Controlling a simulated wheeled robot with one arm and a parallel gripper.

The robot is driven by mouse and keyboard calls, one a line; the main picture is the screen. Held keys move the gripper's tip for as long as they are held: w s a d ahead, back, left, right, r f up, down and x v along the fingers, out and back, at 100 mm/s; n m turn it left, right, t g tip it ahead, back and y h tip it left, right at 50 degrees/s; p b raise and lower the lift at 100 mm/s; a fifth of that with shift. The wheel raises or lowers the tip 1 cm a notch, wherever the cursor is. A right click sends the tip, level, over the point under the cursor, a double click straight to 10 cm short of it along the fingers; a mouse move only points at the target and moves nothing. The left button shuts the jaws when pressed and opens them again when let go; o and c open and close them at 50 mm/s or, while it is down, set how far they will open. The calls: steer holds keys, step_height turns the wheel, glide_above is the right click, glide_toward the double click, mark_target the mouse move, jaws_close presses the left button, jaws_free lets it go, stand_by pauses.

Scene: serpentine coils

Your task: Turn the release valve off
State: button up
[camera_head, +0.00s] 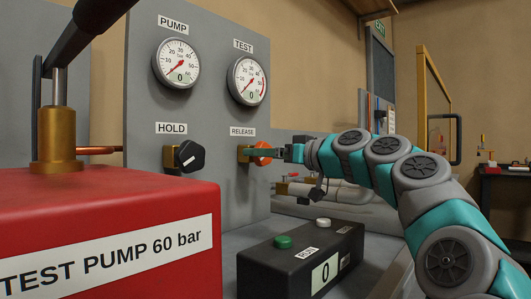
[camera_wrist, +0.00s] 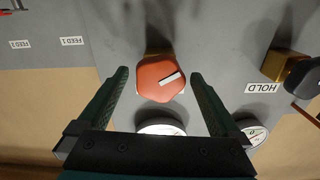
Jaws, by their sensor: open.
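The release valve has an orange-red knob (camera_wrist: 155,78) with a white pointer bar, slanted in the wrist view. In the head view the same knob (camera_head: 262,153) sits on a brass body below the RELEASE label (camera_head: 242,132). My gripper (camera_wrist: 160,74) is open, with one finger on each side of the knob and a visible gap at both sides. In the head view my gripper (camera_head: 283,153) is at the knob from the right and hides part of it. The TEST gauge (camera_head: 247,81) above has its needle near zero.
A black HOLD knob (camera_head: 186,157) is left of the release valve. The PUMP gauge (camera_head: 177,63) is above it. A red test pump (camera_head: 110,225) fills the lower left. A black button box (camera_head: 300,262) showing 0 stands below my arm.

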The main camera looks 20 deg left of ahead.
steer(key=shift+a, duration=0.2)
steer(key=shift+w, duration=0.1)
steer(key=shift+c, duration=0.2)
steer(key=c, duration=1.3)
